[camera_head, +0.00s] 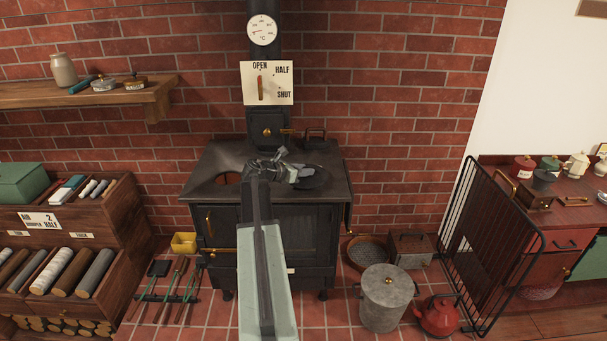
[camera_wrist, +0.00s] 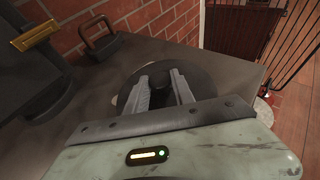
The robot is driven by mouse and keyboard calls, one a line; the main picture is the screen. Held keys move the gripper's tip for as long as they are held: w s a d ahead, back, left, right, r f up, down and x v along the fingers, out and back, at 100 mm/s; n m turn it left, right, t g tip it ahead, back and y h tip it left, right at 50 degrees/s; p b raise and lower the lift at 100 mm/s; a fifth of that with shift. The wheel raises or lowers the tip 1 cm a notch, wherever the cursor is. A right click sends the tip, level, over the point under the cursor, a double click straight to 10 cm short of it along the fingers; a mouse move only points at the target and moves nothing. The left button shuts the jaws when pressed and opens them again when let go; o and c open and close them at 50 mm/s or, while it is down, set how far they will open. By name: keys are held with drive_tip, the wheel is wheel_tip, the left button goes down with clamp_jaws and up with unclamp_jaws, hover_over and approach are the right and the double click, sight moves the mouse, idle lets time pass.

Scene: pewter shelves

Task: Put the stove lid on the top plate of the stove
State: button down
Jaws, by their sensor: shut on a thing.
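The stove (camera_head: 265,232) is black and stands against the brick wall. Its top plate (camera_head: 222,158) has a round opening (camera_head: 228,178) on the left, with a reddish-brown inside. The stove lid (camera_head: 319,180) is a dark round disc over the right part of the top plate; it also shows in the wrist view (camera_wrist: 207,85). My gripper (camera_head: 298,176) is shut on the lid, with its two grey fingers (camera_wrist: 160,78) over the disc's middle. I cannot tell whether the lid touches the plate.
A dark handled block (camera_head: 315,139) stands at the plate's back right, near the stovepipe base (camera_head: 268,130). A grey bin (camera_head: 386,298), red kettle (camera_head: 437,315) and black guard (camera_head: 492,240) stand right of the stove. The plate's left front is clear.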

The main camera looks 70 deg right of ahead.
drive_tip(key=c, duration=1.1)
unclamp_jaws()
drive_tip(key=shift+a+r, duration=0.15)
drive_tip(key=shift+r, duration=0.05)
drive_tip(key=p+v, duration=0.4)
drive_tip(key=v, duration=0.7)
drive_tip(key=shift+w+a+r+p, duration=0.1)
drive_tip(key=shift+a+r+p, duration=0.05)
drive_tip(key=shift+a+p, duration=0.2)
